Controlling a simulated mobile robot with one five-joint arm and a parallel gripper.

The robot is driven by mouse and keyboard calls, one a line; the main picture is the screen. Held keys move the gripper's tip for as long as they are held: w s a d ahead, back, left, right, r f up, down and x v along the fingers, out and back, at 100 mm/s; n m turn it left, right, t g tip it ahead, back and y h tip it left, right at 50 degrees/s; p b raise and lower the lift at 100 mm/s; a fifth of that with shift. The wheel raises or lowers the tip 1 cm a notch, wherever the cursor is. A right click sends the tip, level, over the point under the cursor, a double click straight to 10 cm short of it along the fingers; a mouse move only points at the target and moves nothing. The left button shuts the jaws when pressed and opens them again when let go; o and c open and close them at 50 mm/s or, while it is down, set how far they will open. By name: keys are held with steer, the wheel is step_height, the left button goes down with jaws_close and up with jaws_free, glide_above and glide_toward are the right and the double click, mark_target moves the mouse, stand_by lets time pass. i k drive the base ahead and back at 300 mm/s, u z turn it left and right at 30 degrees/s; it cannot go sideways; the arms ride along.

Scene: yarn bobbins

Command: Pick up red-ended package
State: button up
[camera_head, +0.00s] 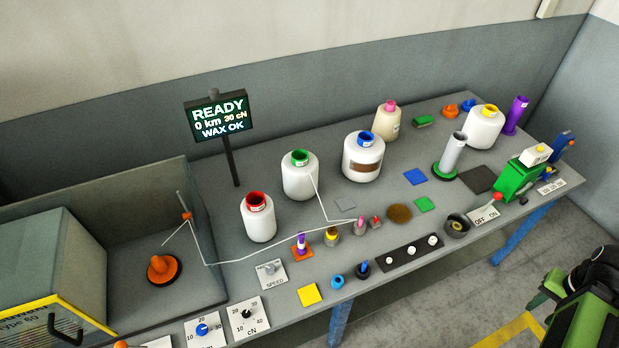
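The red-ended package (258,222) is a white bobbin with a red ring at its top. It stands upright on the grey table, left of the green-ended white package (300,179). Part of my green and black arm shows at the lower right edge, off the table's front side and far from the red-ended package. Its end is cut off and unclear, so I cannot make out whether my gripper's fingers are open or shut. Nothing is seen held.
A blue-ended package (363,160), a pink-ended one (387,121) and a yellow-ended one (484,128) stand farther right. A display on a post (219,118) rises behind the red-ended package. A white thread runs in front of it. Small parts and knobs line the front edge.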

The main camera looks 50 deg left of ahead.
mark_target(257, 210)
steer(key=i, duration=1.55)
steer(key=z, duration=5.95)
steer(key=i, duration=0.1)
steer(key=z, duration=2.3)
steer(key=k, duration=0.2)
steer(key=u, duration=0.95)
steer(key=i, duration=1.05)
steer(key=u, duration=0.4)
